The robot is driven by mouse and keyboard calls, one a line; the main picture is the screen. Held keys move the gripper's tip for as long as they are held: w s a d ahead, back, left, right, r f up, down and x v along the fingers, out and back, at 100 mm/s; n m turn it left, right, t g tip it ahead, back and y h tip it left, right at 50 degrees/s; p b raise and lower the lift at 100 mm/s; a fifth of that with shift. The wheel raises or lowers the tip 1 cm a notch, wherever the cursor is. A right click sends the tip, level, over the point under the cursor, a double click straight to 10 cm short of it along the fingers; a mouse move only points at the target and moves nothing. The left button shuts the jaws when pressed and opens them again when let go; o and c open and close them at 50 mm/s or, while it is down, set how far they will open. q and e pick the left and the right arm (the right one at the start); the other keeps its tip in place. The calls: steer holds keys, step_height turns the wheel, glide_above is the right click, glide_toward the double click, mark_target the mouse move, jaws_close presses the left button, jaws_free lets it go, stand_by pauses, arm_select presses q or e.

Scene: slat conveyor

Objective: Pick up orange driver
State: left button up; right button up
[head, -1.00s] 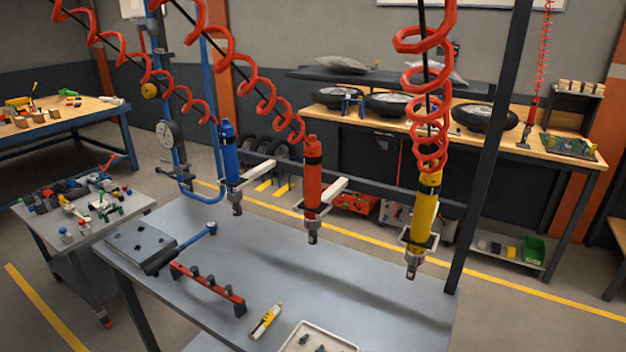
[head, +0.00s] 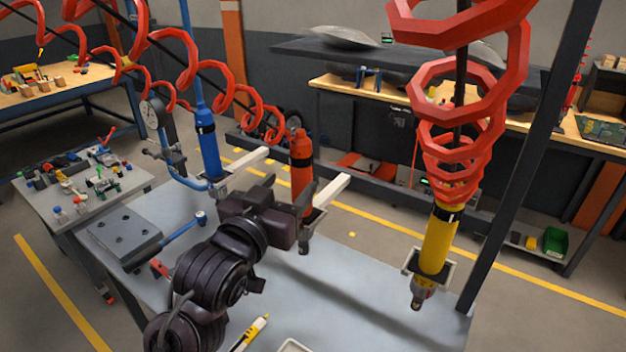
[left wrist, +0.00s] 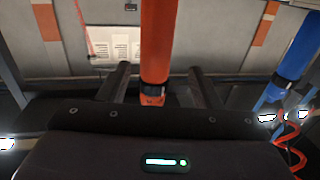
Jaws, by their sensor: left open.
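The orange driver (head: 301,160) hangs upright from a red coiled hose, in a pale holder arm above the grey workbench. My left gripper (head: 297,222) is at its lower body and hides part of it. In the left wrist view, the orange driver (left wrist: 157,45) stands between the two dark fingers of the left gripper (left wrist: 159,72). The fingers are open, with a gap visible on each side of the driver. My right gripper is not in view.
The blue driver (head: 207,145) hangs to the left and the yellow driver (head: 438,240) to the right. The bench (head: 370,300) bears a dark plate (head: 122,232), a blue-ended tool (head: 180,233) and a yellow marker-like item (head: 250,333). A dark post (head: 530,160) stands at right.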

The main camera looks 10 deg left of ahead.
mark_target(296, 177)
arm_select(q)
steer(key=shift+w+d+r, duration=0.1)
steer(key=shift+w+r, duration=0.1)
steer(key=shift+w, duration=0.2)
steer(key=shift+w+d+r+p, duration=0.1)
steer(key=shift+w+d+p, duration=0.1)
steer(key=shift+w+p, duration=0.35)
steer(key=shift+w+d+r+p, duration=0.1)
steer(key=shift+w+d+p, duration=0.1)
steer(key=shift+w+p, duration=0.3)
steer(key=w, duration=0.1)
steer(key=p, duration=0.1)
steer(key=w, duration=0.1)
steer(key=shift+w+d+f, duration=0.25)
steer(key=shift+w+d, duration=0.05)
steer(key=shift+d, duration=0.1)
steer(key=shift+w+d+f, duration=0.1)
steer(key=shift+w+f, duration=0.1)
steer(key=shift+w, duration=0.4)
steer(key=shift+s, duration=0.1)
steer(key=shift+c, duration=0.7)
steer(key=c, duration=1)
steer(key=shift+r, duration=0.1)
jaws_close()
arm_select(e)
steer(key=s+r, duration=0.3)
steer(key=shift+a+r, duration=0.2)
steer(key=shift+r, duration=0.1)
arm_select(q)
steer(key=shift+p, duration=0.3)
